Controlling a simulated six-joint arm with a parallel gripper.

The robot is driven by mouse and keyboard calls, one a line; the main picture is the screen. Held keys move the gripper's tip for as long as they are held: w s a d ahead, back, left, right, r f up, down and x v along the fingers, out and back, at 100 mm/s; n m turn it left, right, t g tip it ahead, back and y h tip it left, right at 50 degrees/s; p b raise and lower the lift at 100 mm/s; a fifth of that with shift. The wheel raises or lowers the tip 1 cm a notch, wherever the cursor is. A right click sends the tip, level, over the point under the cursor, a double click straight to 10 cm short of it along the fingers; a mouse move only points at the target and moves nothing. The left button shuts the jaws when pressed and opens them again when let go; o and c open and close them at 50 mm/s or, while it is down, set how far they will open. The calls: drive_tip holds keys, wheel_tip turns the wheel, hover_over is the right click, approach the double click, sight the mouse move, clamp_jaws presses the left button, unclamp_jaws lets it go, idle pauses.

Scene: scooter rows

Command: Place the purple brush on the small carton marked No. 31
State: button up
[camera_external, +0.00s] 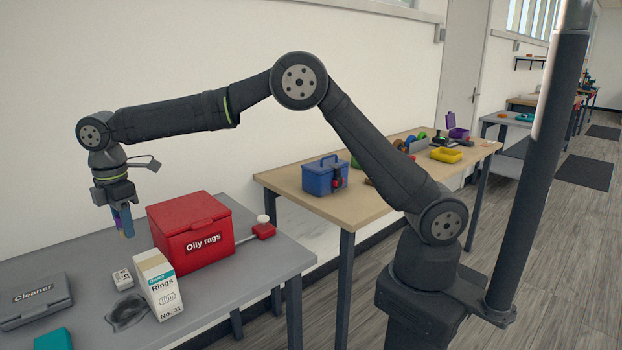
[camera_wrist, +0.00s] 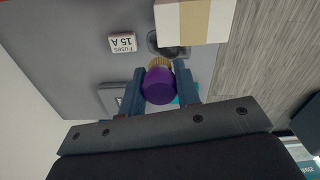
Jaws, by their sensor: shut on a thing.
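The purple brush (camera_wrist: 159,86) is held between the two fingers of my gripper (camera_wrist: 158,92) in the wrist view, its tan bristles pointing away from the palm. In the external view my gripper (camera_external: 122,221) hangs above the grey table, pointing down, and the brush is mostly hidden by the fingers. The white carton marked Rings, No. 31 (camera_external: 158,286) stands upright on the table, below and to the right of my gripper. Its pale, tan-striped top shows at the upper edge of the wrist view (camera_wrist: 195,23). Brush and carton are apart.
A small Fuses box (camera_external: 123,279) and a dark flat item (camera_external: 128,312) lie beside the carton. A red Oily rags box (camera_external: 190,232) stands behind it. A grey Cleaner case (camera_external: 36,301) and a teal item (camera_external: 53,340) are at left. Bare tabletop lies between.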

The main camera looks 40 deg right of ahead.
drive_tip(key=s+d+r, duration=0.2)
drive_tip(key=d+r, duration=0.1)
drive_tip(key=d, duration=0.4)
drive_tip(key=s+d+r, duration=0.1)
drive_tip(key=d+r, duration=0.1)
drive_tip(key=d, duration=0.4)
hover_over(156, 269)
drive_tip(key=shift+m, duration=0.3)
wheel_tip(156, 269, down, 7)
drive_tip(key=shift+d+r, duration=0.1)
drive_tip(key=shift+r, duration=0.1)
drive_tip(key=shift+f, duration=2.05)
drive_tip(key=shift+f, duration=0.15)
drive_tip(key=o, duration=1)
drive_tip(key=shift+c, duration=0.2)
